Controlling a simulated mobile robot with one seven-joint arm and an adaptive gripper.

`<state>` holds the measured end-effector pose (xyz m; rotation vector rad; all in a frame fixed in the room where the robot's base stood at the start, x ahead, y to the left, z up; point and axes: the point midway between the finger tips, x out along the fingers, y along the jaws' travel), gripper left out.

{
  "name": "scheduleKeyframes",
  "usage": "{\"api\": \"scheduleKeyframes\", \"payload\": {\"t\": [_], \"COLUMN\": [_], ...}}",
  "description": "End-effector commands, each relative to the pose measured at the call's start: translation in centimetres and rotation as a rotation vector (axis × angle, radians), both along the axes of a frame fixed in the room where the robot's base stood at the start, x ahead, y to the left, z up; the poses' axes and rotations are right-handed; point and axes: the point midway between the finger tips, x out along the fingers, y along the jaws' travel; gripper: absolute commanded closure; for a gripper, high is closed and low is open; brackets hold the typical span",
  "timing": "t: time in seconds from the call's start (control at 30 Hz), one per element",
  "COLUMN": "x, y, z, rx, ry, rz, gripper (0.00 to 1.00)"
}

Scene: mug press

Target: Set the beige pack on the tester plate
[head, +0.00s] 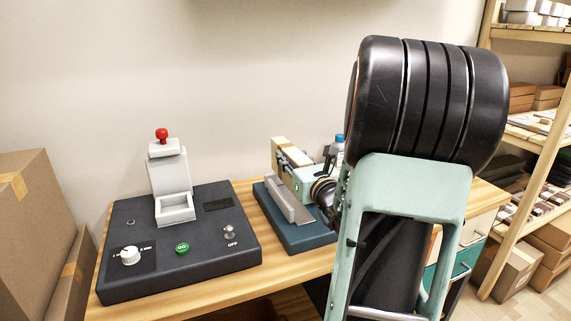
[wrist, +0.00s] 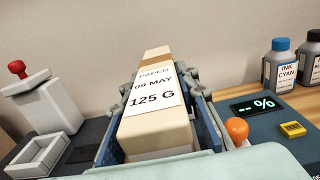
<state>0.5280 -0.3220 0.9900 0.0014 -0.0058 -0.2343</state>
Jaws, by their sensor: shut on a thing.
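The beige pack (wrist: 157,132) has a white label reading "PAPER 09 MAY 125 G" and a brown band at its far end. My gripper (wrist: 155,95) is shut on its two long sides in the wrist view. In the head view, the pack's end (head: 280,145) shows beyond my gripper (head: 292,168), above the back of the blue tester base (head: 305,240). A grey sloped bar (head: 288,198) on that base hides what lies under the pack. I cannot tell whether the pack touches the tester plate. The tester display (wrist: 254,106) reads "-- %".
A dark press box (head: 205,250) with a red-knobbed stand (head: 168,170) and a green button is left of the tester. An orange knob (wrist: 237,130) and yellow button (wrist: 292,129) sit on the tester. Ink bottles (wrist: 283,60) stand behind. Cartons (head: 30,225) are at far left.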

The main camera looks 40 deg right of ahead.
Motion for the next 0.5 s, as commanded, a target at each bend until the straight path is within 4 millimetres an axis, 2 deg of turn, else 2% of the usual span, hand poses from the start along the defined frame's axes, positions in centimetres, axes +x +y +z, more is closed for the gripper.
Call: {"api": "scheduleKeyframes", "payload": {"t": [0.23,0.5], "x": [-0.1,-0.1], "y": [-0.2,-0.2], "z": [-0.8,-3.5], "rx": [0.000,-0.002], "ry": [-0.002,-0.003], "rz": [-0.007,-0.008], "gripper": [1.00,1.00]}}
